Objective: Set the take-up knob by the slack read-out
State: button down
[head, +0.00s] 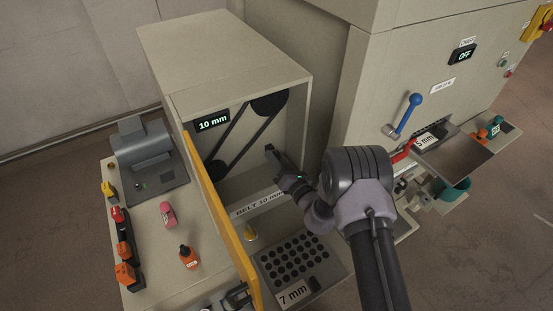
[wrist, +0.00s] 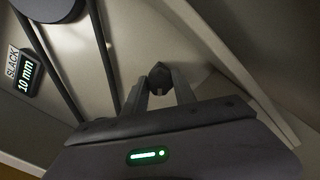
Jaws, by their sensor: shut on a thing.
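The slack read-out (head: 213,121) is a small dark display on the inner wall of the belt housing and reads 10 mm. It also shows in the wrist view (wrist: 26,76), under a SLACK label. The take-up knob (wrist: 160,77) is a dark, faceted knob with a pale mark, on the housing's back wall. My gripper (wrist: 164,88) is shut on the knob, one finger on each side. In the head view my gripper (head: 272,152) reaches into the housing, and its own fingers and wrist hide the knob.
A dark belt (head: 231,140) runs between two pulleys, left of my gripper. An open yellow-edged door (head: 222,215) stands at the housing's left. A label reading BELT 10 mm (head: 257,203) is on the front sill. A perforated plate (head: 322,245) lies below. A blue-handled lever (head: 408,114) stands right.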

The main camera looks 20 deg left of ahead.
dwell(0.3)
jog(key=c, duration=1)
grip_release()
jog(key=v, duration=1.7)
jog(key=shift+s+d, duration=0.1)
jog(key=shift+s, duration=0.1)
jog(key=shift+r, duration=0.1)
